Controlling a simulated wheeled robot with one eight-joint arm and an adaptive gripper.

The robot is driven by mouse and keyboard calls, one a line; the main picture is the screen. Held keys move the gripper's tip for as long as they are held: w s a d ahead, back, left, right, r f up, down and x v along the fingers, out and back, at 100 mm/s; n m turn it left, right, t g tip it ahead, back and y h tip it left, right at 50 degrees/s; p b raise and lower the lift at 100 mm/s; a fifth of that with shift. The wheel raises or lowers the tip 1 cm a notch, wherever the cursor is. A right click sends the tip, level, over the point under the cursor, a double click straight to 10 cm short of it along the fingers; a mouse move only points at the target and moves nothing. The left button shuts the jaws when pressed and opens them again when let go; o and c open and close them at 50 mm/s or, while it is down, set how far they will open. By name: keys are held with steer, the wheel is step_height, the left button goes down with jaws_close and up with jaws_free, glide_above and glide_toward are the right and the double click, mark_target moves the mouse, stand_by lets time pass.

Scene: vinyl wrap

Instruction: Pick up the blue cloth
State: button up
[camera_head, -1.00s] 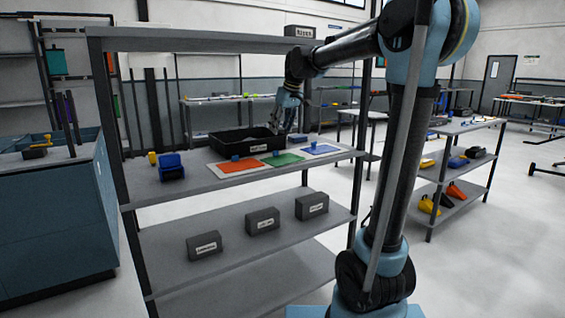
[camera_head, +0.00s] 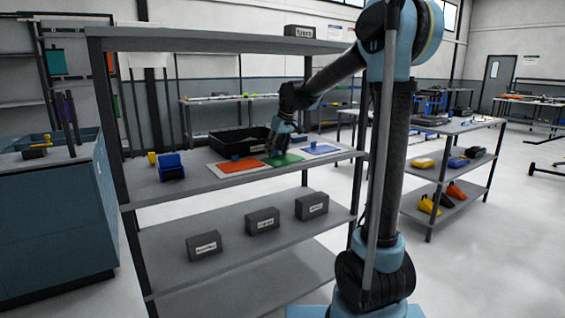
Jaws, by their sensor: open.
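My gripper (camera_head: 272,150) is open, low over the green sheet (camera_head: 289,158) on the middle level of the shelf rack, in front of the black bin's right end. Its fingertips are small and dark here, and I cannot tell whether they touch anything. A flat blue sheet (camera_head: 323,150) lies to the right of the green one, with a small blue object on it. A bulky blue item (camera_head: 171,166) sits at the left of the same shelf, well apart from my gripper. I cannot tell which of these is the blue cloth.
The black bin (camera_head: 228,144) stands behind. A yellow item (camera_head: 152,158) is at far left. An upper shelf (camera_head: 210,42) overhangs. Labelled dark boxes (camera_head: 262,221) stand below.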

steer(key=shift+f, duration=0.1)
steer(key=c, duration=0.8)
